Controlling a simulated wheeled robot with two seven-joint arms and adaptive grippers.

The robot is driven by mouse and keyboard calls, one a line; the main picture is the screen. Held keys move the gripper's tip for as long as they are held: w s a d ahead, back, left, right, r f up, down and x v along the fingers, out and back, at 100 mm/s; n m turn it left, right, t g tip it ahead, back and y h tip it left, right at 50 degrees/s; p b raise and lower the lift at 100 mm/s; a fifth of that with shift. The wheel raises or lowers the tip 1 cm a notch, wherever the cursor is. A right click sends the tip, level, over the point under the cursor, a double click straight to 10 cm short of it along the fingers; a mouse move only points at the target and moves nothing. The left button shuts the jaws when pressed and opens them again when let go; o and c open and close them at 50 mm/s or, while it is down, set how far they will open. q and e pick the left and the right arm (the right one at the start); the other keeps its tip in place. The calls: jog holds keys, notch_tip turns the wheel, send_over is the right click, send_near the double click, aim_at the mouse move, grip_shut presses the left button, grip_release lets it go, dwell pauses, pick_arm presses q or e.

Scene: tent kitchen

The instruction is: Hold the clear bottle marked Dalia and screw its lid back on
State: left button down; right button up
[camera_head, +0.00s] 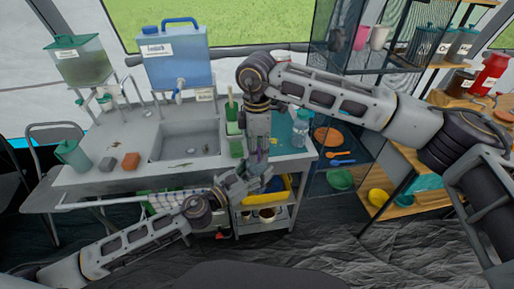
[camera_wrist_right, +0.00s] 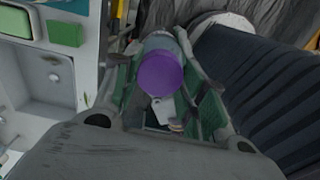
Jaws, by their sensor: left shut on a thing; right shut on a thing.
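My right gripper (camera_head: 257,150) points straight down and is shut on the purple lid (camera_wrist_right: 160,74). The lid shows as a round purple disc between the fingers in the right wrist view. Behind it is the pale, clear side of the bottle (camera_wrist_right: 164,44), in line with the lid. My left gripper (camera_head: 255,176) is just below the right one and is shut on the bottle, which its fingers mostly hide in the head view. I cannot tell whether lid and bottle neck touch or how far the lid is screwed. The name on the bottle is not readable.
The grey counter with a sink (camera_head: 190,139) lies behind my grippers. Another clear bottle (camera_head: 301,128) stands on its right end. A yellow bin (camera_head: 280,188) is on the shelf below, close to my left gripper. Wooden shelves (camera_head: 405,160) stand at the right.

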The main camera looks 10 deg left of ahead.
jog(key=shift+w+m, duration=0.1)
jog(key=shift+m, duration=1.9)
jog(key=o, duration=0.7)
jog(key=shift+r, duration=2.25)
jog(key=shift+c, duration=0.4)
